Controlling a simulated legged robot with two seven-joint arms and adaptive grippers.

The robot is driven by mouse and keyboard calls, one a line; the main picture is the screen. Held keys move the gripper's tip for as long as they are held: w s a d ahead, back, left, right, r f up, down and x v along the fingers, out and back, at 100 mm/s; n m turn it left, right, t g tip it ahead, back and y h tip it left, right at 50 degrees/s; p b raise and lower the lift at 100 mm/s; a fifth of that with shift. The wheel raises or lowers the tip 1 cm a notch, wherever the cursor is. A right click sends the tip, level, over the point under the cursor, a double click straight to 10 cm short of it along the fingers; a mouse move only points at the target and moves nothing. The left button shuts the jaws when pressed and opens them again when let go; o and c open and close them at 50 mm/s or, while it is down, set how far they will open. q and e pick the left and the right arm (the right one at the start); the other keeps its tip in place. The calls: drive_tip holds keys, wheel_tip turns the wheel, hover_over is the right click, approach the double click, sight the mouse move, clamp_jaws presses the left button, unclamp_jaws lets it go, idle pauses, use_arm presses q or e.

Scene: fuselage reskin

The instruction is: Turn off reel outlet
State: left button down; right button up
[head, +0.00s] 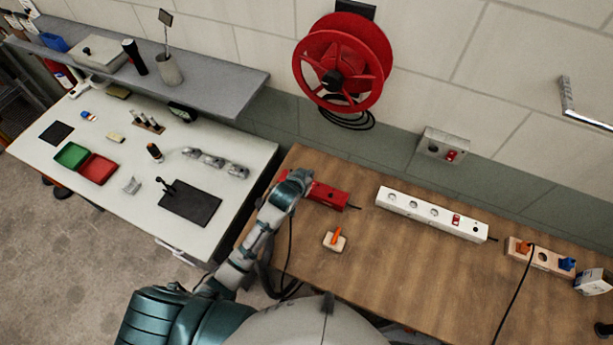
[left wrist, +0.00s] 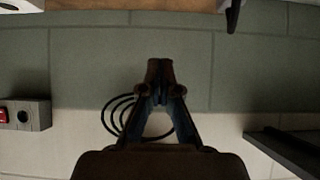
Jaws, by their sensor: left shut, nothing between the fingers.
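A red cable reel (head: 343,62) hangs on the wall, with loops of black cable under it; the loops also show in the left wrist view (left wrist: 113,114). A long red box (head: 328,196) lies on the wooden bench; its left part is hidden by my left gripper (head: 298,178), and its switch state cannot be told. The gripper is over the box's left end; contact cannot be told. It is shut and empty, and its fingertips meet in the left wrist view (left wrist: 158,68). My right gripper is not in view.
A grey wall box with a red switch (head: 443,145) is above the bench (head: 400,270). A white power strip (head: 431,213), an orange-handled item (head: 336,239) and a wooden socket strip (head: 541,256) lie on the bench. A white table (head: 130,180) stands left.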

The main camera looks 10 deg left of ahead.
use_arm(q)
drive_tip(key=shift+s+a+r, duration=0.2)
drive_tip(key=shift+s+r, duration=0.2)
drive_tip(key=shift+r, duration=0.15)
drive_tip(key=shift+s+a+r, duration=0.15)
drive_tip(key=shift+s+r, duration=0.25)
drive_tip(key=shift+r, duration=0.1)
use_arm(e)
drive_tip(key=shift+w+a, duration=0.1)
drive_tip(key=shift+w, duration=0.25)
use_arm(q)
drive_tip(key=shift+w, duration=0.1)
drive_tip(key=shift+d, duration=0.1)
